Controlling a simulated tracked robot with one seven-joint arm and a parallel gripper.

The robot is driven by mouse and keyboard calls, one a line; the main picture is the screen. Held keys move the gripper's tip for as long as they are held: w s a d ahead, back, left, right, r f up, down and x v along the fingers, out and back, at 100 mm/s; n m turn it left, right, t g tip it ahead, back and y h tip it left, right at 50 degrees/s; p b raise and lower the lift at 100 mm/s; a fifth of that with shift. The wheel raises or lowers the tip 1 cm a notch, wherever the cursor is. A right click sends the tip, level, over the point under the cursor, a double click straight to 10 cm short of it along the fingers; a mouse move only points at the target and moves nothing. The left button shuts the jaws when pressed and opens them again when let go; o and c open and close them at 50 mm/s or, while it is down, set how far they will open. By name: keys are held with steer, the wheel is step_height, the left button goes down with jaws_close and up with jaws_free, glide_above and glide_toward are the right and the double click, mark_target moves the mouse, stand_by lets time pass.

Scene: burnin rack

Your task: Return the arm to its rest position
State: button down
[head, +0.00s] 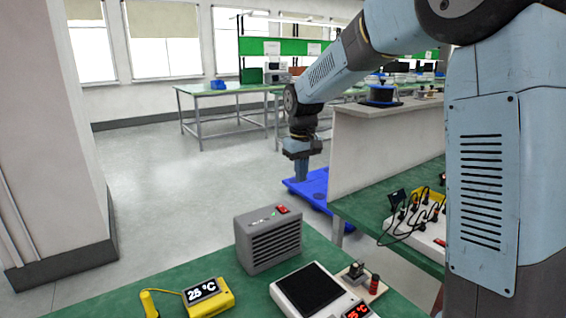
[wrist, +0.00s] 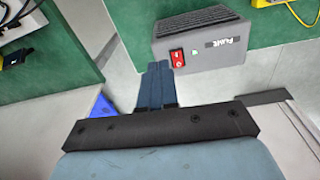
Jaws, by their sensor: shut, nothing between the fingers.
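My gripper (head: 301,172) hangs from my blue-grey arm in the head view, pointing down, beyond the green bench in front and left of the grey partition. In the wrist view the two fingers of my gripper (wrist: 159,72) lie together, shut, with nothing between them. The tips show close to the edge of the grey fan box (wrist: 200,45) in that view; I cannot tell the gap. In the head view the fan box (head: 268,241) stands upright on the bench, apart from the gripper, with a red switch and a green light on top.
The green bench (head: 110,302) holds a yellow meter (head: 208,297) reading 25 °C and a white device with a dark plate (head: 309,289). A second bench with cables (head: 420,212) stands right. A blue platform (head: 313,188) lies on the floor. Open floor (head: 170,200) is at left.

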steer(key=s+d+r+m+t, duration=0.1)
steer(key=s+d+r, duration=0.5)
steer(key=s+d, duration=0.1)
steer(key=s+d+m+t, duration=0.2)
steer(key=s+d, duration=0.3)
steer(key=s, duration=0.6)
steer(key=s+d+m+t, duration=0.1)
steer(key=s+d, duration=0.5)
steer(key=s, duration=0.6)
steer(key=shift+s+r+m+t, duration=0.15)
steer(key=shift+r+m+t, duration=0.3)
steer(key=shift+m, duration=0.45)
